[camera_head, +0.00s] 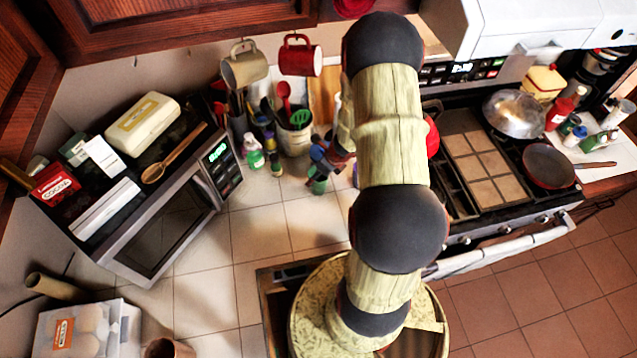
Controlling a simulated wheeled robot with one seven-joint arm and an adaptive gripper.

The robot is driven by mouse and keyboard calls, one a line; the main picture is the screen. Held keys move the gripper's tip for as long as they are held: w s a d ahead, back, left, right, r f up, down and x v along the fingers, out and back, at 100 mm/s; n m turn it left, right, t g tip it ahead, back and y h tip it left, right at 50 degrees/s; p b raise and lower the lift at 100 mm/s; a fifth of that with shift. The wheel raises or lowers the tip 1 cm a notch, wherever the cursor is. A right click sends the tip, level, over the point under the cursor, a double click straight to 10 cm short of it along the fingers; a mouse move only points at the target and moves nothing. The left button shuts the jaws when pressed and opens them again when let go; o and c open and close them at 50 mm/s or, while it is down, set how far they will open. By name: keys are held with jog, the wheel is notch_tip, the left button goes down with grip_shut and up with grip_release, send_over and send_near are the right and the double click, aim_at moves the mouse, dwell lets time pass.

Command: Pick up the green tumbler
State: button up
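A small green object (318,186), which looks like the green tumbler, is on the tiled counter left of my arm. Only part of it shows, and its shape is hard to make out. What looks like my gripper (326,158), dark with blue and red parts, is just above it in the picture, mostly hidden behind my arm. I cannot tell whether it touches the green object or whether its fingers are open or shut.
A utensil crock (294,138) and a green-labelled bottle (253,152) stand close by at the back. Mugs (300,58) hang above. A microwave (165,225) is at left, a stove with a pan (548,165) at right. The counter (262,235) in front is clear.

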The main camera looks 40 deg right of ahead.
jog(key=c, duration=1)
jog(key=shift+c, duration=0.2)
jog(key=shift+r, duration=0.15)
